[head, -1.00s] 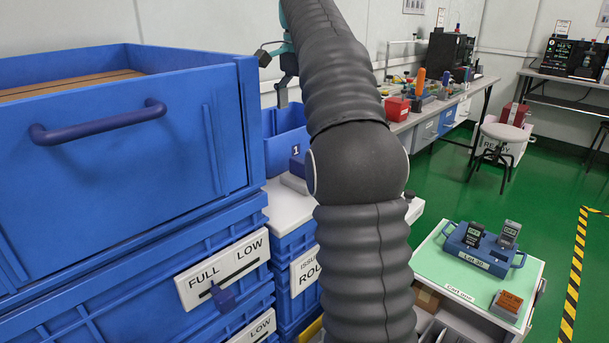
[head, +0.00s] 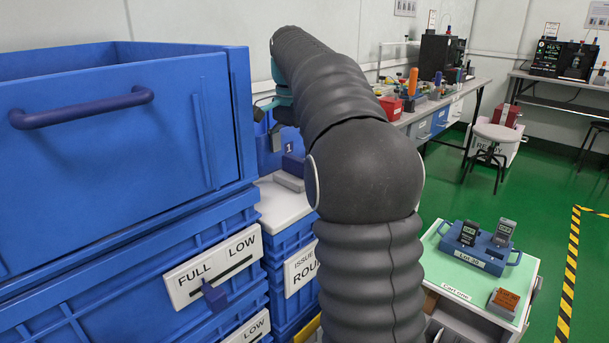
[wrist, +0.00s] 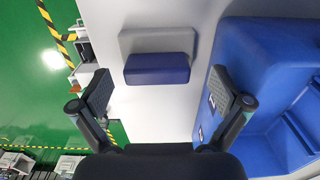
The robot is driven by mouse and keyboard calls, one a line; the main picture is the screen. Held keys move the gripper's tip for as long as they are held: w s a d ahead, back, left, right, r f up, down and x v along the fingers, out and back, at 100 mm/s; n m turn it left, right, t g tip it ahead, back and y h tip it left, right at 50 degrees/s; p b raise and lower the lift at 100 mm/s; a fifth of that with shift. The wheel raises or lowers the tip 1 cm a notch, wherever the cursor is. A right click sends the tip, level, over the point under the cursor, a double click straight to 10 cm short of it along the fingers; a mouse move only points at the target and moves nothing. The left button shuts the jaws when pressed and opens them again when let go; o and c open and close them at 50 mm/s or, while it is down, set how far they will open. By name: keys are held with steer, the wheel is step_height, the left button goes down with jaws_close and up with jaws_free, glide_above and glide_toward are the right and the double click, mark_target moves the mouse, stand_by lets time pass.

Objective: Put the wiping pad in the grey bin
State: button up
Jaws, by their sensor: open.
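A two-tone block, navy and light grey, looks like the wiping pad (wrist: 157,68). It lies on a white surface (wrist: 155,112), and it also shows in the head view (head: 292,166), left of my arm. My gripper (wrist: 162,90) is open and empty in the wrist view, its fingers spread wider than the pad. The pad sits between and ahead of the fingertips in that picture, apart from them. In the head view my gripper is mostly hidden by my arm and a blue crate. I cannot make out the grey bin with certainty.
A blue open bin (wrist: 258,65) stands right beside the pad, close to the right finger. A large blue crate (head: 120,125) fills the left of the head view. A green-topped cart (head: 450,270) carries a blue tester holder (head: 465,252). Green floor is free beyond.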

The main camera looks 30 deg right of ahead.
steer(key=shift+f, duration=1.2)
steer(key=c, duration=1.3)
steer(key=shift+c, duration=0.2)
steer(key=shift+r, duration=0.1)
